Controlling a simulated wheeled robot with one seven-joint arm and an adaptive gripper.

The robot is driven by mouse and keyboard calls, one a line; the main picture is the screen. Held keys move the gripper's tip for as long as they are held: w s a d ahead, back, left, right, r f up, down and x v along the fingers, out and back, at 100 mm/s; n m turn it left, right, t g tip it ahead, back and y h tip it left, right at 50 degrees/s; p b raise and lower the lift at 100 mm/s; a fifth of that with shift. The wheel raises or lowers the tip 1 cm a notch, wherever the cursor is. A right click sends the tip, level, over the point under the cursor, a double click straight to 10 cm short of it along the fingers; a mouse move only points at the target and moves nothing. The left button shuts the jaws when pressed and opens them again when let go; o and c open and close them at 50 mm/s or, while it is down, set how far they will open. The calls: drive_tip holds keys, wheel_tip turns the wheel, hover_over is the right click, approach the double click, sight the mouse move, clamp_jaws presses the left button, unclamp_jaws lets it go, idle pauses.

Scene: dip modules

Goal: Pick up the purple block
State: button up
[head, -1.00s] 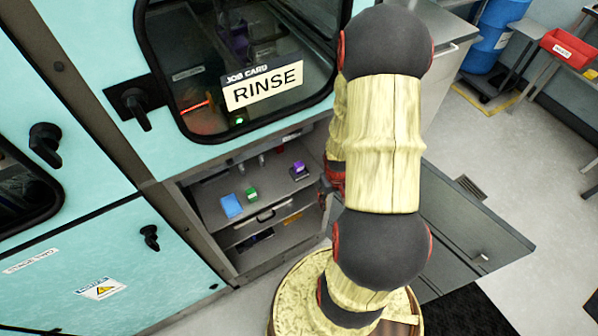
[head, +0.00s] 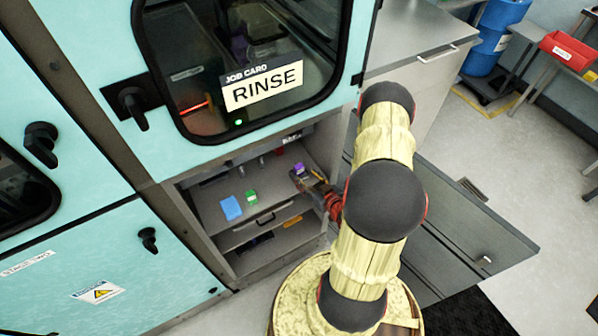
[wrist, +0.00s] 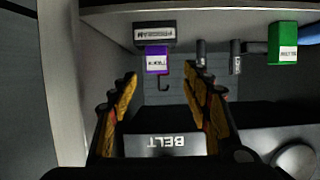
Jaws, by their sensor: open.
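The purple block (head: 299,168) sits at the right end of the upper shelf in the open cabinet. In the wrist view the purple block (wrist: 157,60), with a white label, shows beyond and between my fingertips. It adjoins a dark piece with a white label (wrist: 155,34); I cannot tell how they are joined. My gripper (wrist: 162,77) is open and empty, its two fingers apart with the block ahead of them. In the head view my gripper (head: 305,181) is at the shelf's right side, close to the block, partly hidden by my arm.
A green block (head: 251,197) and a blue block (head: 231,207) stand to the left on the same shelf. A lower shelf (head: 290,235) lies below it. A label reading BELT (wrist: 166,142) shows between my fingers. The open cabinet door (head: 470,240) is at the right.

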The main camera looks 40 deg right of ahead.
sight(301, 169)
drive_tip(key=shift+w, duration=0.3)
drive_tip(key=shift+b+x, duration=0.35)
drive_tip(key=shift+x, duration=0.55)
drive_tip(key=b+x, duration=0.1)
drive_tip(key=x, duration=0.1)
drive_tip(key=b+x, duration=0.1)
drive_tip(key=x, duration=0.2)
drive_tip(key=shift+w+d, duration=0.25)
drive_tip(key=shift+d, duration=0.05)
drive_tip(key=shift+c, duration=1.3)
clamp_jaws()
